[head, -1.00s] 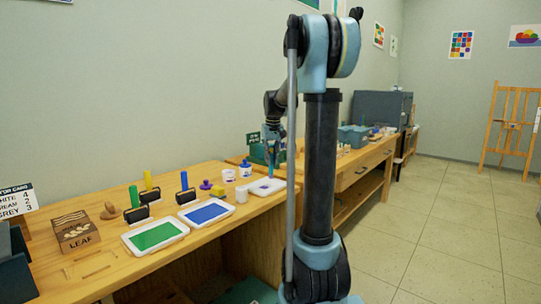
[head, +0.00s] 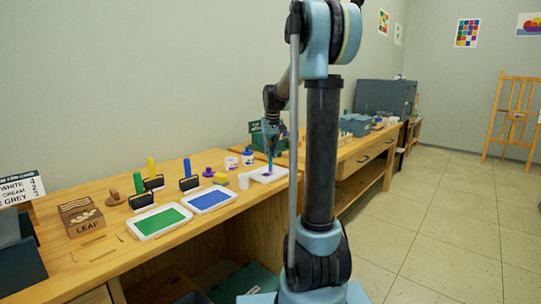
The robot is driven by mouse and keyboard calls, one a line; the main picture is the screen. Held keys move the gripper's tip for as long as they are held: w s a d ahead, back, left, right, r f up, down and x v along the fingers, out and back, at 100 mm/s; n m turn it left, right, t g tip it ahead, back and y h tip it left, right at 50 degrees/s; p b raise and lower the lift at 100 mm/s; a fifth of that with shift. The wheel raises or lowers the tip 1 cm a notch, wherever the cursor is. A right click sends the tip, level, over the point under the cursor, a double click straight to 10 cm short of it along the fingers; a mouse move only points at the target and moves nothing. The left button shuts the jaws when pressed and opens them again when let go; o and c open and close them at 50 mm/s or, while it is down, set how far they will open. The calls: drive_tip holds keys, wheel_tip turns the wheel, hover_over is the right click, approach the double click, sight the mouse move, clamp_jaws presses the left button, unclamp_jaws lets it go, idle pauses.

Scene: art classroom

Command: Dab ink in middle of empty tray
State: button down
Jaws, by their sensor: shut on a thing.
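My gripper (head: 271,138) is over the white tray (head: 283,175) at the far end of the near bench, pointing down. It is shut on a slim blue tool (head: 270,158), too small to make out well. The tool's lower end is at the middle of the tray, where a small purple spot of ink (head: 267,173) shows. I cannot tell whether the tip touches the tray. Two other trays hold ink, one green (head: 160,221) and one blue (head: 209,201).
A white cup (head: 243,181), a white jar (head: 231,163) and a blue-capped bottle (head: 247,157) stand close to the tray.

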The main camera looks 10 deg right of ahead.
wheel_tip(320, 180, up, 7)
drive_tip(key=w+d, duration=0.1)
drive_tip(key=shift+d, duration=0.15)
idle(0.6)
